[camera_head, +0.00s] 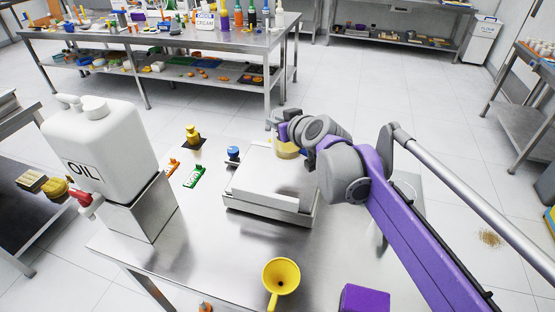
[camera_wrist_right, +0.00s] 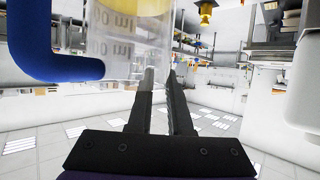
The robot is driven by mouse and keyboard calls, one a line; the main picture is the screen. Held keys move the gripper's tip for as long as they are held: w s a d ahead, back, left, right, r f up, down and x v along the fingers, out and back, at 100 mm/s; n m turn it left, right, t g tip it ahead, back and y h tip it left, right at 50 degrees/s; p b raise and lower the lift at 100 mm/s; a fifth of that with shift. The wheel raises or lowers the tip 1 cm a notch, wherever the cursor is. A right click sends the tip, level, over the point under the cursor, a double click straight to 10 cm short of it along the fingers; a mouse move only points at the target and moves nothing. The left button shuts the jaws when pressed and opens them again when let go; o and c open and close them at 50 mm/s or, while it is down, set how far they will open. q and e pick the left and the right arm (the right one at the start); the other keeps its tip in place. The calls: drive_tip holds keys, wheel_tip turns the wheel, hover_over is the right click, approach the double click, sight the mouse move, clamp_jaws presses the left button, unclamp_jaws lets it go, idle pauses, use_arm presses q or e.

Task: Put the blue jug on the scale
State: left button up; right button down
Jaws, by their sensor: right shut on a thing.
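The scale (camera_head: 262,181) is a pale box with a flat plate, standing on the near steel table. My right gripper (camera_wrist_right: 165,78) is shut on the jug, a clear vessel with printed marks and a blue handle (camera_wrist_right: 45,60), at its wall in the right wrist view. The jug (camera_head: 286,150) shows in the head view as a small yellow patch at the scale's far edge, mostly hidden by my right wrist. I cannot tell whether its base touches the plate. My left gripper is not in view.
A white oil canister (camera_head: 98,145) with a red tap (camera_head: 84,198) stands on a metal stand at left. A yellow funnel (camera_head: 281,276) and purple box (camera_head: 364,299) are nearer. Green and orange pieces lie left.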

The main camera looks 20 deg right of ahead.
sight(280, 151)
drive_tip(key=f, duration=0.4)
drive_tip(key=shift+s+f, duration=0.3)
drive_tip(key=shift+f, duration=0.05)
wheel_tip(280, 151, down, 4)
drive_tip(key=shift+w+f+b, duration=0.15)
drive_tip(key=shift+b, duration=0.35)
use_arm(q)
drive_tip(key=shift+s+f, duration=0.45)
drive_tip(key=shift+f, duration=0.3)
use_arm(e)
drive_tip(key=c, duration=0.8)
unclamp_jaws()
